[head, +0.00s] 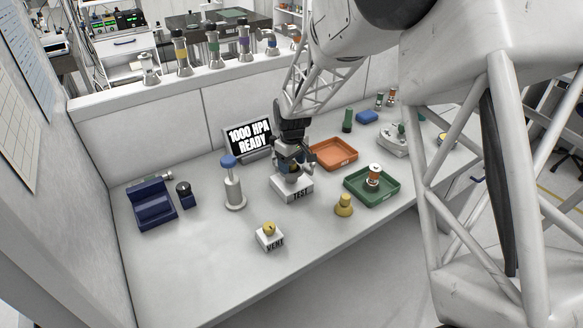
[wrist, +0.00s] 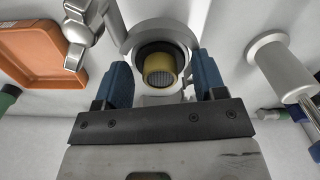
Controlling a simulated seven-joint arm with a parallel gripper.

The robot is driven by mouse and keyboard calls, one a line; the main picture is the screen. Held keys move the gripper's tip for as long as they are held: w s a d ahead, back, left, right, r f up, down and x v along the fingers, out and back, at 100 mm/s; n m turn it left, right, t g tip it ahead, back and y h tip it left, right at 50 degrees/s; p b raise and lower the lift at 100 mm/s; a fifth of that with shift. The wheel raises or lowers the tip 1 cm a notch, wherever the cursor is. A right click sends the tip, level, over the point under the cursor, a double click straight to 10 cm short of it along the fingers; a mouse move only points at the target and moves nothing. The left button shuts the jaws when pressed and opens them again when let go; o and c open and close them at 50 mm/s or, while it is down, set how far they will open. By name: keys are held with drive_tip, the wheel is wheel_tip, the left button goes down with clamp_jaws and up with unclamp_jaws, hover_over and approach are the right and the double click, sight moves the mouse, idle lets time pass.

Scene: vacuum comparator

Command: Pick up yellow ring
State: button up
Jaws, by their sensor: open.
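A yellow ring-shaped piece (wrist: 159,72) with a mesh-like centre sits in a dark round opening in the wrist view. That opening is in the test stand, a pale block (head: 293,188) marked TEST in the head view. My gripper (wrist: 161,62) is open, with its two blue-padded fingers on either side of the yellow piece. Gaps show between it and both pads. In the head view my gripper (head: 291,168) is low over the test stand and largely hides what sits there. A separate yellow stepped piece (head: 344,205) stands on the bench to the right.
An orange tray (head: 330,152) lies behind right of the stand. A green tray (head: 387,188) holds a small jar (head: 374,174). A blue-topped pump (head: 233,186) stands left, and the vent block (head: 269,238) in front. A display (head: 249,137) stands behind. The front left bench is clear.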

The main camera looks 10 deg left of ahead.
sight(292, 162)
idle(0.4)
drive_tip(key=c, duration=0.7)
drive_tip(key=shift+o, duration=0.2)
drive_tip(key=shift+r, duration=0.1)
drive_tip(key=shift+r, duration=0.75)
wheel_tip(292, 162, up, 2)
drive_tip(key=s+d, duration=0.3)
drive_tip(key=s, duration=0.4)
drive_tip(key=s+d+r, duration=0.1)
drive_tip(key=s+d, duration=0.3)
drive_tip(key=s, duration=0.3)
drive_tip(key=shift+s+r, duration=0.15)
drive_tip(key=shift+s, duration=0.05)
drive_tip(key=shift+w, duration=0.1)
